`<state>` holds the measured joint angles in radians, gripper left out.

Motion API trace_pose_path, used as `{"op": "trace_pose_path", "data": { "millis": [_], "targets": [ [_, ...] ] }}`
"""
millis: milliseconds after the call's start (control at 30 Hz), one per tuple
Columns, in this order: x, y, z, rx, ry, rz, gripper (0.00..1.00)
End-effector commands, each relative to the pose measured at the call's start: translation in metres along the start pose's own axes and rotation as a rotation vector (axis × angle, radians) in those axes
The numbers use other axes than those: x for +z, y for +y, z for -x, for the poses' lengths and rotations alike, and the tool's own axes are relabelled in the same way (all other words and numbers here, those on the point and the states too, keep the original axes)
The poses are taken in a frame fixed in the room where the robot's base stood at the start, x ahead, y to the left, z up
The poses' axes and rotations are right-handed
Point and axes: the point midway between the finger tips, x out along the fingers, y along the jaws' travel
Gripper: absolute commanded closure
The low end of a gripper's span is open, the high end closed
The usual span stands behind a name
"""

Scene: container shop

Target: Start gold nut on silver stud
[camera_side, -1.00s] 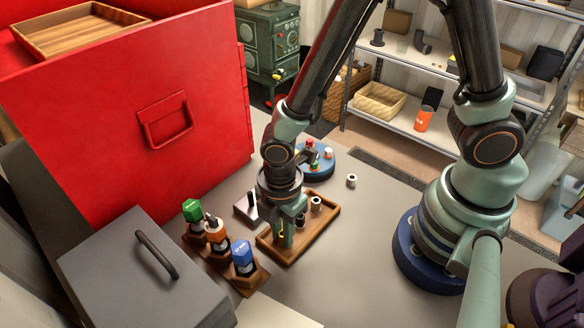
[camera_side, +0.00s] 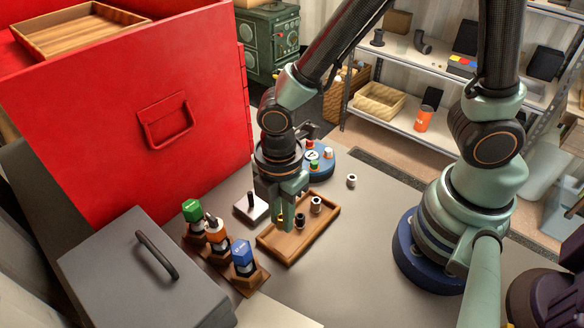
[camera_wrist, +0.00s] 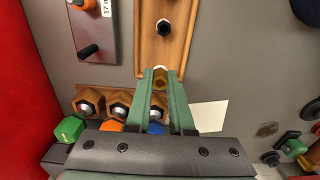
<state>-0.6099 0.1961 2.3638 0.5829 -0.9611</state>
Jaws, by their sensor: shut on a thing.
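The gold nut (camera_wrist: 160,76) is between the fingertips of my gripper (camera_wrist: 161,80) in the wrist view, and my gripper is shut on it. In the side view the gold nut (camera_side: 280,218) shows small beside the fingers of my gripper (camera_side: 283,222), over the left part of a wooden tray (camera_side: 291,255). The wrist view shows this plate (camera_wrist: 106,28) at upper left with a dark stud (camera_wrist: 88,50). No stud looks clearly silver.
A dark nut (camera_side: 300,220) and a brownish nut (camera_side: 316,204) sit in the tray. Another nut (camera_side: 351,181) lies on the open bench. A wooden rack (camera_side: 249,279) with green, orange and blue topped items stands left of the tray. A blue round stand (camera_side: 319,171) is behind.

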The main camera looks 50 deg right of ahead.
Motion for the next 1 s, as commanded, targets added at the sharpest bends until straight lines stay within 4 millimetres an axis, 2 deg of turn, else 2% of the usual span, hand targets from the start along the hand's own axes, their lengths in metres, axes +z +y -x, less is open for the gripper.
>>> {"op": "trace_pose_path", "data": {
  "millis": [167,300,500,667,1000],
  "targets": [
    [0.013,0.027,0.012,0.004,0.003,-0.009,1.00],
    [0.037,0.062,0.031,0.005,0.003,-0.012,1.00],
    [0.068,0.093,0.052,0.003,0.001,-0.006,1.00],
    [0.077,0.100,0.054,0.000,0.000,-0.001,1.00],
    [0.077,0.099,0.028,-0.002,0.000,0.000,1.00]
  ]
}}
